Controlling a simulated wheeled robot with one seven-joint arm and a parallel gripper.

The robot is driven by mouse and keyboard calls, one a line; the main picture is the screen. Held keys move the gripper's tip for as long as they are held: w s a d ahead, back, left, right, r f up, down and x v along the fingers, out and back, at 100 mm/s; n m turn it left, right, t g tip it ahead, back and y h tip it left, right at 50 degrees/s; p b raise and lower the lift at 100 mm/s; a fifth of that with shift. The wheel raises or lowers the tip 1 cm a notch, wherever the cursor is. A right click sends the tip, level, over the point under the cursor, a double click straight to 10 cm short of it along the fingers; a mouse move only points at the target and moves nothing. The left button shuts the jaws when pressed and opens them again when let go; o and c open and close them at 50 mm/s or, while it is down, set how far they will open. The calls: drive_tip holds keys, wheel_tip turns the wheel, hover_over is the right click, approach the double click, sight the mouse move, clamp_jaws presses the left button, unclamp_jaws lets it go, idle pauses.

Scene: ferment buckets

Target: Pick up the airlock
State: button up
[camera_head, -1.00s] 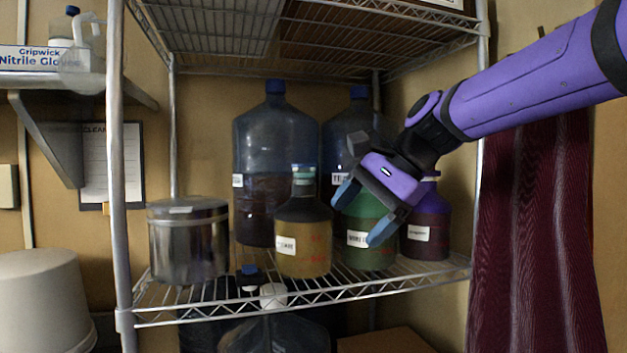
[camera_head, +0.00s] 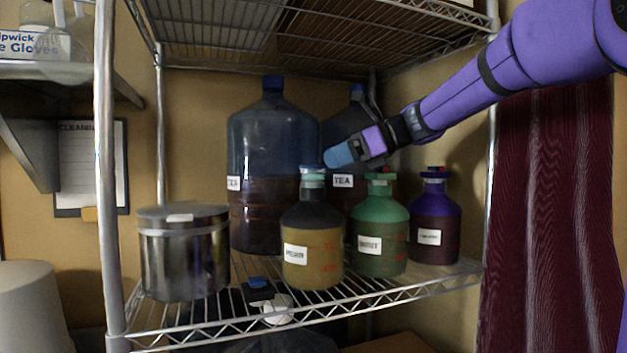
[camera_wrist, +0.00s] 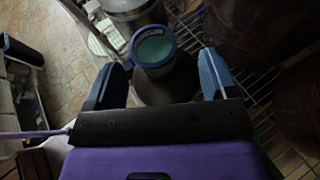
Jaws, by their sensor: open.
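A blue-rimmed teal round piece (camera_head: 312,174), which looks like the airlock, sits upright in the neck of the yellow-and-dark bottle (camera_head: 313,258). My gripper (camera_head: 340,155) is open just above and to the right of it in the head view. In the wrist view, the teal piece (camera_wrist: 153,48) shows between and slightly beyond the two blue fingertips of my gripper (camera_wrist: 160,68), with gaps on both sides. The bottle's dark shoulder shows below it. Whether the fingertips are level with the piece cannot be told.
A green bottle (camera_head: 380,240) and a purple bottle (camera_head: 434,222) stand to the right. Large dark jugs (camera_head: 272,150) stand behind. A metal pot (camera_head: 183,255) is at left. A blue-topped black item (camera_head: 258,287) and a white round item (camera_head: 277,308) are at the front. The upper wire shelf (camera_head: 330,35) hangs above.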

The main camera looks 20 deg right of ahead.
sight(313, 168)
drive_tip(key=shift+s+x, duration=0.2)
drive_tip(key=shift+x, duration=1.15)
drive_tip(key=shift+s+x, duration=0.15)
drive_tip(key=shift+x, duration=1.2)
drive_tip(key=shift+a+f, duration=0.1)
drive_tip(key=shift+a, duration=0.1)
drive_tip(key=c, duration=1.1)
drive_tip(key=shift+o, duration=0.2)
